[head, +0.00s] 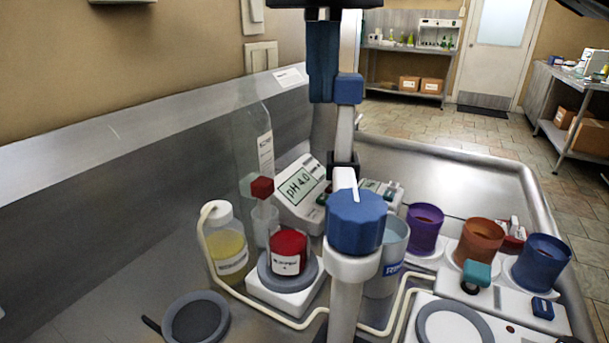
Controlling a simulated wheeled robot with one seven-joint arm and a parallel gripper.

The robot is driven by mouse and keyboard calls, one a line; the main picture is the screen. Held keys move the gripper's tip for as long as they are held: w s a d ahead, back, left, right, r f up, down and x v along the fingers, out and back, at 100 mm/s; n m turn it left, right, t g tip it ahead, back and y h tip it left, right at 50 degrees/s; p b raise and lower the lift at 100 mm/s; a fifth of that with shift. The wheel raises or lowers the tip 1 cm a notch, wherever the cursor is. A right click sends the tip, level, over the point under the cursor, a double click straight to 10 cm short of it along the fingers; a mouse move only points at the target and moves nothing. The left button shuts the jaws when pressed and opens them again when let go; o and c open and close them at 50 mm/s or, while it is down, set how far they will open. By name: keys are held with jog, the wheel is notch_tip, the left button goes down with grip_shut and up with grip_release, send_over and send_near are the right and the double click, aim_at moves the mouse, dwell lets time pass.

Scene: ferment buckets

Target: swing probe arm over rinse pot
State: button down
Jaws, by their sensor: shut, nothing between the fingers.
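My gripper (322,4) is a dark bar at the top edge of the head view, mostly cut off, shut and empty. It is high above the bench and well apart from the pots. The rinse pot (393,245) is light, with blue lettering, partly hidden behind my blue and white arm. A red block (262,187) above the red-filled jar (289,251) looks like the probe arm's head. The jar stands on a grey disc on a white base, left of the rinse pot. The probe's lower end and pivot cannot be made out.
A pH meter (298,194) reading 4.0 stands behind the jar. A yellow-filled bottle (227,246) and a tall clear bottle (253,150) are at left. Purple (425,229), orange (477,243) and blue (541,261) buckets stand at right. A pale tube crosses the front.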

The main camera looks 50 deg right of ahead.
jog(key=shift+s+d, duration=0.45)
jog(key=shift+d, duration=0.05)
